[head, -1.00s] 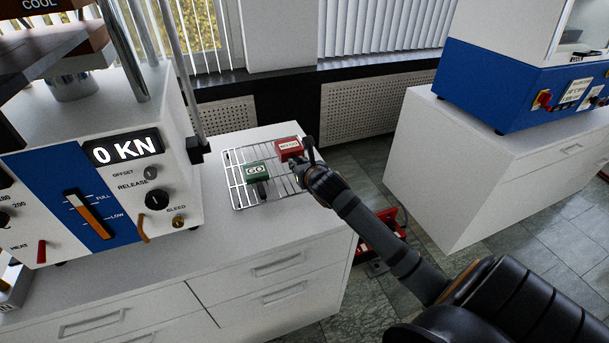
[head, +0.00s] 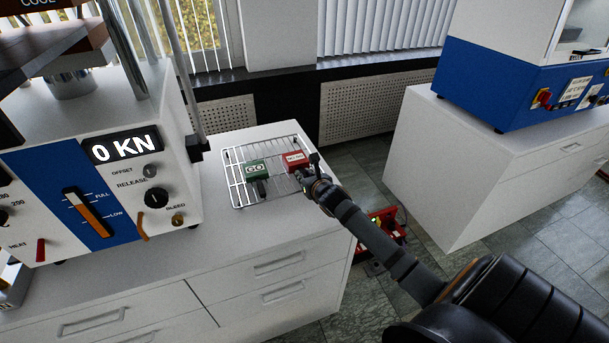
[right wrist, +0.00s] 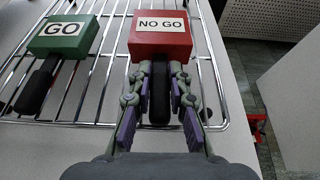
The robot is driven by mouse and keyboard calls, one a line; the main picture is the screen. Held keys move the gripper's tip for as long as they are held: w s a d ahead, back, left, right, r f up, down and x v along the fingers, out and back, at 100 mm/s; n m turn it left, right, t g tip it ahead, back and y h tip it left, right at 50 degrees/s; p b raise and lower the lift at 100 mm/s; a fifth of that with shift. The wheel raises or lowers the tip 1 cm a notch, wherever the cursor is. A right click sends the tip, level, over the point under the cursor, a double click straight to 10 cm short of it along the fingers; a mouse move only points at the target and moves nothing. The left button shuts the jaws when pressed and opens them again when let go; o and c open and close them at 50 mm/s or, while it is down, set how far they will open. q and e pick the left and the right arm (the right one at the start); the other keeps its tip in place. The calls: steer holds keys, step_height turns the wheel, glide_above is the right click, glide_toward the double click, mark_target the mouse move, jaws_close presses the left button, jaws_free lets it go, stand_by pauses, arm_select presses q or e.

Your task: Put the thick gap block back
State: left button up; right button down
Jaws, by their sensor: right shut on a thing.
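A red block labelled NO GO (head: 296,161) is at the right side of a wire rack (head: 229,178). It also shows in the right wrist view (right wrist: 160,42), over the rack bars, its black handle (right wrist: 160,104) pointing toward the gripper. My right gripper (head: 307,178) is shut on this block at its handle end, one finger on each side. Whether the block touches the bars is unclear. A green block labelled GO (head: 257,169) lies on the rack to its left; it also shows in the right wrist view (right wrist: 64,36). My left gripper is not in view.
The rack is on a white cabinet top (head: 270,225) beside a press (head: 130,185) reading 0 KN. A blue and white machine (head: 500,85) stands on another cabinet at right. A floor gap separates the cabinets, with a red item (head: 375,225) low in it.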

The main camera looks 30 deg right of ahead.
steer(key=c, duration=1.3)
jaws_free()
steer(key=shift+r, duration=0.1)
steer(key=p+v, duration=0.2)
steer(key=v, duration=1)
